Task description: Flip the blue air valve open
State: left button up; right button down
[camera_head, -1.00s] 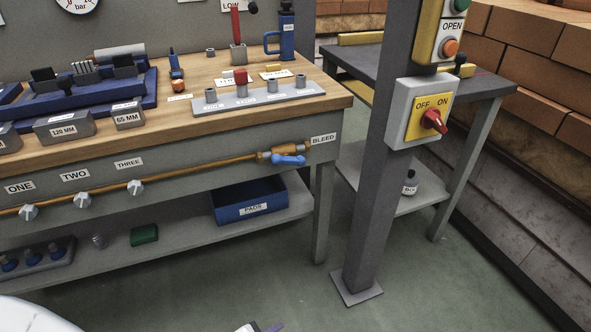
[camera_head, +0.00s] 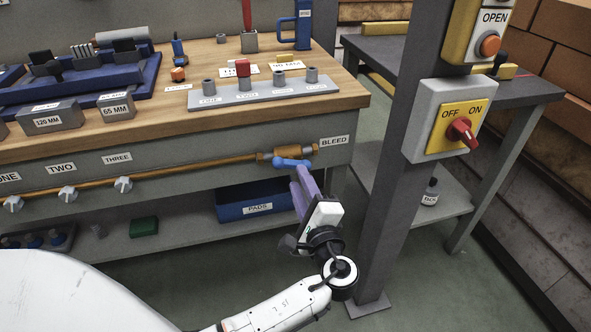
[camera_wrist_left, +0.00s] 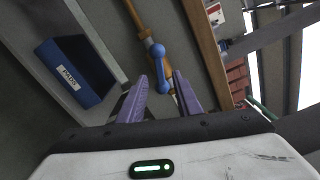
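The blue air valve handle (camera_head: 289,162) lies along the brass pipe at the right end of the bench's front face, left of the BLEED label (camera_head: 333,141). In the left wrist view the blue handle (camera_wrist_left: 159,66) is ahead of and between my purple fingertips. My left gripper (camera_head: 299,178) reaches up from below, just under the handle. Its fingers stand apart in the left wrist view (camera_wrist_left: 161,78), with the handle's lower end near the gap. Whether they touch it I cannot tell. My right gripper is not in view.
The orange pipe (camera_head: 190,174) runs left past several grey knobs. A blue PADS bin (camera_head: 232,207) sits on the shelf below. A grey post with an OFF/ON switch box (camera_head: 446,122) stands close at the right. The wooden bench top (camera_head: 150,118) overhangs above.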

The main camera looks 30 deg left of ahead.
aim_at(293, 168)
pick_arm(q)
jog(key=x, duration=0.4)
jog(key=shift+w+a, duration=0.45)
jog(key=shift+a, duration=0.05)
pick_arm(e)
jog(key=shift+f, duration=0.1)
pick_arm(q)
grip_shut()
jog(key=shift+d+n+b, duration=0.1)
jog(key=shift+n+b, duration=1.85)
jog(key=shift+n, duration=0.15)
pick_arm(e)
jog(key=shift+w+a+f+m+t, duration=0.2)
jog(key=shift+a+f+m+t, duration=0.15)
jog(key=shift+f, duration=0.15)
